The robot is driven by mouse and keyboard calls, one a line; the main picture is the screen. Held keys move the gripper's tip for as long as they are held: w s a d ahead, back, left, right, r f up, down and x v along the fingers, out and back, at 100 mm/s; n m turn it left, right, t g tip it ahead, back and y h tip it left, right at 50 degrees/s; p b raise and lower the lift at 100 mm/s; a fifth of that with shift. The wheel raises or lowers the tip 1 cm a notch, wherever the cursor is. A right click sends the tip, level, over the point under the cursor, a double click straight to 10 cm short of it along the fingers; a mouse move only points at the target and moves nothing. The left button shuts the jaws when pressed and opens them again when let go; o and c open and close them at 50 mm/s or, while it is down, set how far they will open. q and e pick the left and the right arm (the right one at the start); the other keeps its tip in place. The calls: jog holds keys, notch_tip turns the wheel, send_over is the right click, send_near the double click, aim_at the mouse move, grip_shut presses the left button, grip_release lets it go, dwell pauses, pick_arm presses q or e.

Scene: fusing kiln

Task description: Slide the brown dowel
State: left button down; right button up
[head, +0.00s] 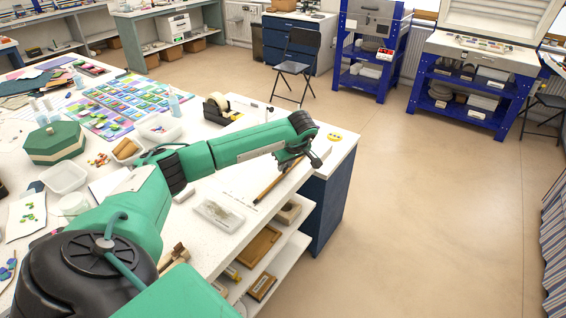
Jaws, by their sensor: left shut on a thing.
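The brown dowel (274,186) is a thin rod near the right end of the white worktable (228,182). It slants from lower left up to my left gripper (300,162). My left gripper is shut on the upper end of the dowel, low over the table near its right edge. The gripper hides that end of the dowel. I cannot tell whether the dowel's lower end touches the table top. My right gripper is not in view.
A clear shallow box (219,214) lies left of the dowel, near the table's front edge. A tape dispenser (217,108) stands behind my left forearm. A green lidded box (54,143) and a colourful sheet (112,103) lie further left. Open floor lies right of the table.

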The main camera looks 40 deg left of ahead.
pick_arm(q)
jog(key=c, duration=1.5)
grip_release()
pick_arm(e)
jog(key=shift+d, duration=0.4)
